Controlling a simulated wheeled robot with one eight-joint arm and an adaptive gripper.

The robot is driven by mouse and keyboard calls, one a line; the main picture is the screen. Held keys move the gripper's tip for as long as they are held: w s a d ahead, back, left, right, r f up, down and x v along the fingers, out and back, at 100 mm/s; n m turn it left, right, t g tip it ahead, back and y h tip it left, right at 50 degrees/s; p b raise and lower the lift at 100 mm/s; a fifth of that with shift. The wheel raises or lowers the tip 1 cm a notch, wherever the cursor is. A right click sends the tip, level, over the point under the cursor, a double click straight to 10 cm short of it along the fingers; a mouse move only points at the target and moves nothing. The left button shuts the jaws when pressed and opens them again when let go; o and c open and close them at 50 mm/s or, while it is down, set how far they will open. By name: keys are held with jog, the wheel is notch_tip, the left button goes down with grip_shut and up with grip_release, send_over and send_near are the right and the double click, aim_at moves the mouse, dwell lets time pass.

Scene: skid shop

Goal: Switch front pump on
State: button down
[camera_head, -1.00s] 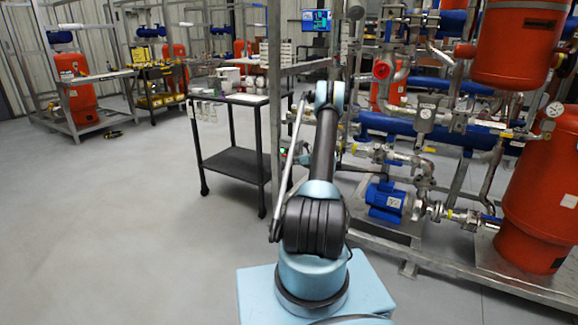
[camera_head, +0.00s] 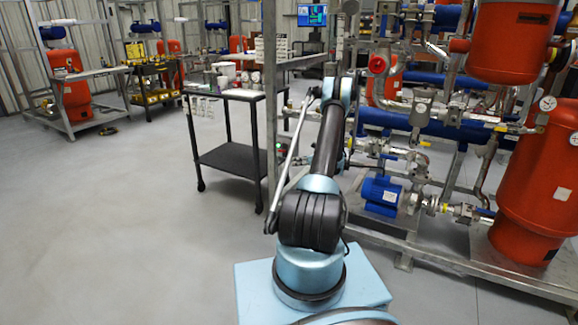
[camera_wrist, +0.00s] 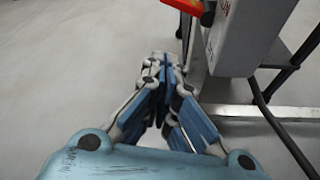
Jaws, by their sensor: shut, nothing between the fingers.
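In the wrist view my gripper (camera_wrist: 165,62) is shut and empty, its fingertips together over bare floor. A pale grey box (camera_wrist: 243,38) with a label stands just right of the fingertips. A red and yellow part (camera_wrist: 186,6) sticks out from the box's upper left, cut off by the picture's top edge; its setting cannot be read. In the head view a blue pump (camera_head: 381,195) sits low on the skid's front, right of my arm. A small green light (camera_head: 279,146) shows beside the frame post.
A metal skid frame (camera_head: 430,252) carries red tanks (camera_head: 541,185), pipes and gauges on the right. A black cart (camera_head: 232,160) stands left of the post. A dark cable (camera_wrist: 280,128) hangs below the box. The floor (camera_head: 110,230) at left is clear.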

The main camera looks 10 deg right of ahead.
jog(key=shift+v, duration=1.15)
jog(key=shift+r, duration=0.1)
